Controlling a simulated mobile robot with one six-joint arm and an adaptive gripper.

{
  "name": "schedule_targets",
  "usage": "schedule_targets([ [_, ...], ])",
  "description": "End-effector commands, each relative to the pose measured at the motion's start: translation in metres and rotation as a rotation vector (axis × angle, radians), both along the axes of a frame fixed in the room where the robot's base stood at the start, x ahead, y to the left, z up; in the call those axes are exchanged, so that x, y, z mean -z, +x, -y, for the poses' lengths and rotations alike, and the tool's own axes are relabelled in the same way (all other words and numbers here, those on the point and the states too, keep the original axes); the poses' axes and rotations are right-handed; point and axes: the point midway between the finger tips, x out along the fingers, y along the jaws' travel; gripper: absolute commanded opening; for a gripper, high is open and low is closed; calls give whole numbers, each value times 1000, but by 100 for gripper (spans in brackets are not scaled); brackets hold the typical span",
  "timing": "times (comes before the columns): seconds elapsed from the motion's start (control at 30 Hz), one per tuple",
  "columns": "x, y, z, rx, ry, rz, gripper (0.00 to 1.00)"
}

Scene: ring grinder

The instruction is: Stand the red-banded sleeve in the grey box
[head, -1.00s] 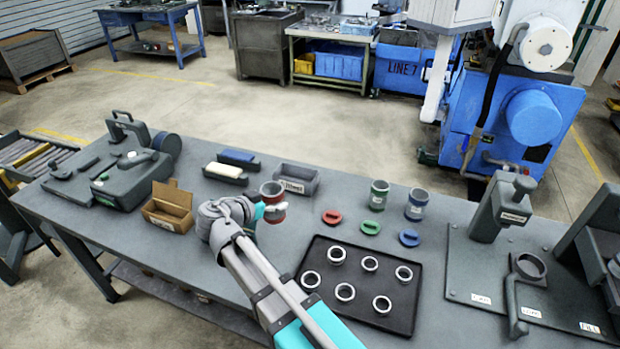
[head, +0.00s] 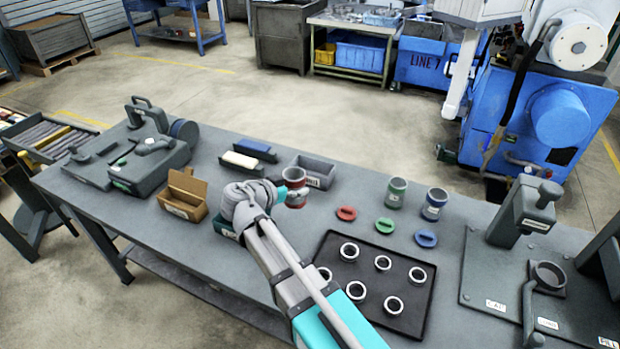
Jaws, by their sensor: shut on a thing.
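My gripper (head: 292,194) is shut on the red-banded sleeve (head: 293,181), a short grey tube with a wide red band. The sleeve looks roughly upright, and part of it is hidden by the fingers. The grey box (head: 315,167) is a small open bin with a white label on its front, on the table just behind and to the right of the sleeve.
A green-banded sleeve (head: 396,193) and a blue-banded sleeve (head: 434,204) stand to the right, with red, green and blue lids in front. A black tray (head: 411,320) holds several rings. An open cardboard box (head: 184,194) and two block holders (head: 240,161) lie left.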

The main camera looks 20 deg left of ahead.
Motion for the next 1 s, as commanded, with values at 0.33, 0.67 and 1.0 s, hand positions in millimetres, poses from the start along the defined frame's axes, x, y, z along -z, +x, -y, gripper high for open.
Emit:
schedule_targets([
  [0.33, -5, 79, -5, -117, 2, -8, 35],
  [0.67, -11, 147, -1, -228, 1, 2, 35],
  [1.0, -12, 158, 1, -251, 0, 6, 35],
])
